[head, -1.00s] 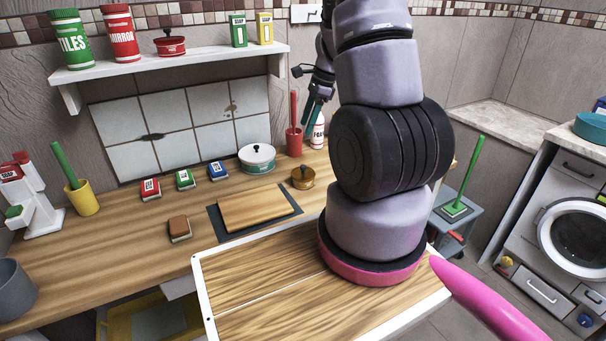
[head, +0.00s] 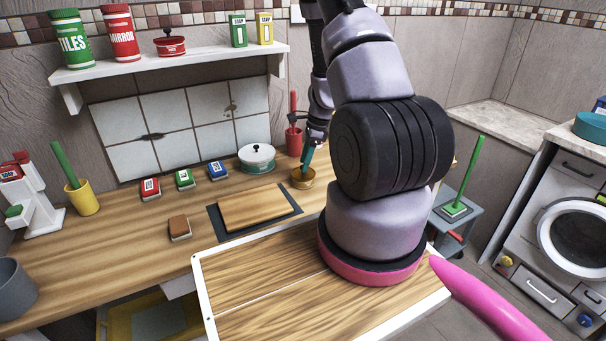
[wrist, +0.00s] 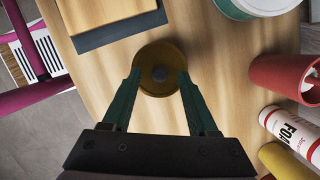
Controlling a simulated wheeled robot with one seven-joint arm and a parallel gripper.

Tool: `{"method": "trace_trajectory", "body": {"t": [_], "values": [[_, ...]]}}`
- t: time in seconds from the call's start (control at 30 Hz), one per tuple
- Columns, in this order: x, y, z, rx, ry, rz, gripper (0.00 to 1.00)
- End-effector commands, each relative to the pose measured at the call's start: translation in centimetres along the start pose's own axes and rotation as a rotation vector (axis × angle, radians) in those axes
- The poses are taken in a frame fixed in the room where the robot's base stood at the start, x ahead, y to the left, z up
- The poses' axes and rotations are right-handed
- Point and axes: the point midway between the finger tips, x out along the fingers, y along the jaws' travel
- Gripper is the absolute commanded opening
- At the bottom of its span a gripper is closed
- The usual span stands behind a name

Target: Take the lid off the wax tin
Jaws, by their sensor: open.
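The wax tin, a round brass-coloured tin (head: 303,181), stands on the wooden counter. I cannot tell whether the fingertips touch the lid.
A wooden board on a dark mat (head: 214,224) lies left of the brass tin. A foam bottle (wrist: 290,130) is near my gripper.

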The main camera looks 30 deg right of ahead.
Motion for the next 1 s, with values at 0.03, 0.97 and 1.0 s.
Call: {"method": "trace_trajectory", "body": {"t": [0.03,0.97,1.0], "values": [[0.6,0.1,0.0,0.000,0.000,0.002,0.59],[0.3,-0.1,0.2,-0.004,0.000,-0.002,0.00],[-0.2,-0.1,0.4,-0.003,-0.001,-0.004,0.00]]}}
